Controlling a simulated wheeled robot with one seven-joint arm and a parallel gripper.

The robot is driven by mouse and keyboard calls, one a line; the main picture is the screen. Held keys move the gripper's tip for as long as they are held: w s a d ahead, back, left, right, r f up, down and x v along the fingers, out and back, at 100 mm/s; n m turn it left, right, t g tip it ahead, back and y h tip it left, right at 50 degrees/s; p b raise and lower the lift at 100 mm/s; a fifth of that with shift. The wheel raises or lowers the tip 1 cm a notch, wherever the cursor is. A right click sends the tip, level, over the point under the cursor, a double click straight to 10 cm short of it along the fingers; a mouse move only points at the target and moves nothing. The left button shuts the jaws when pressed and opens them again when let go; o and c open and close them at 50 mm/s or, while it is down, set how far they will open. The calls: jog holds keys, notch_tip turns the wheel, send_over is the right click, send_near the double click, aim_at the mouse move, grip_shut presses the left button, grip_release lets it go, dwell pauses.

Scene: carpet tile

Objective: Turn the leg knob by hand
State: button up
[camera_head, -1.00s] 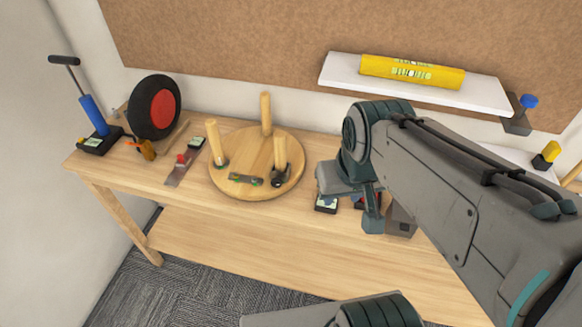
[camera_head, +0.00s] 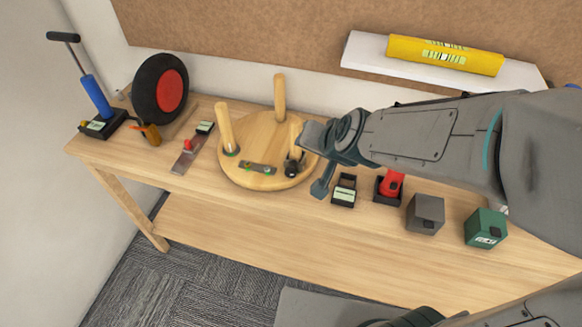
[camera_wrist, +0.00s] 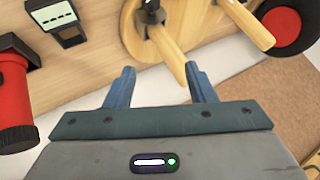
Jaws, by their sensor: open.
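A round wooden stool seat (camera_head: 243,165) lies legs-up on the bench, with three legs standing from it. A black knob (camera_head: 291,168) sits at the foot of the right leg (camera_head: 296,136), which my arm partly hides. In the wrist view the knob (camera_wrist: 151,14) is at the top edge, and a leg (camera_wrist: 167,47) reaches toward my fingers. My gripper (camera_wrist: 160,84) is open and empty, its two blue-grey fingers apart. The leg's tip appears near the right finger; I cannot tell whether they touch. In the head view my gripper is just right of the stool.
A black box with a pale label (camera_head: 344,190), a red tool (camera_head: 390,184), a grey block (camera_head: 425,214) and a green box (camera_head: 485,228) stand right of the stool. A wheel (camera_head: 160,89) and blue pump (camera_head: 97,97) stand left. The front bench strip is clear.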

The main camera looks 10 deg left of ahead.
jog(key=a+f+m+t+b, duration=0.1)
jog(key=a+f, duration=0.2)
jog(key=a+f+m+t+h, duration=0.1)
jog(key=a+f, duration=0.3)
jog(key=a+f+m+t+h+b, duration=0.1)
jog(key=a+f, duration=0.2)
jog(key=shift+s+a+f+t+b, duration=0.2)
jog(key=shift+a+t+b, duration=0.1)
jog(key=shift+a+b, duration=0.05)
jog(key=s+f+t+h, duration=0.1)
jog(key=s+f+t+h+b, duration=0.1)
jog(key=s+f, duration=0.1)
jog(key=s+f+h, duration=0.1)
jog(key=shift+s+a+f+m+t+b, duration=0.2)
jog(key=shift+a+m+t+b, duration=0.1)
jog(key=shift+m+t, duration=0.1)
jog(key=t+h+b, duration=0.1)
jog(key=t+h, duration=0.3)
send_near(289, 174)
jog(key=p+x, duration=0.1)
jog(key=x, duration=0.7)
jog(key=shift+f, duration=0.15)
jog(key=c, duration=1)
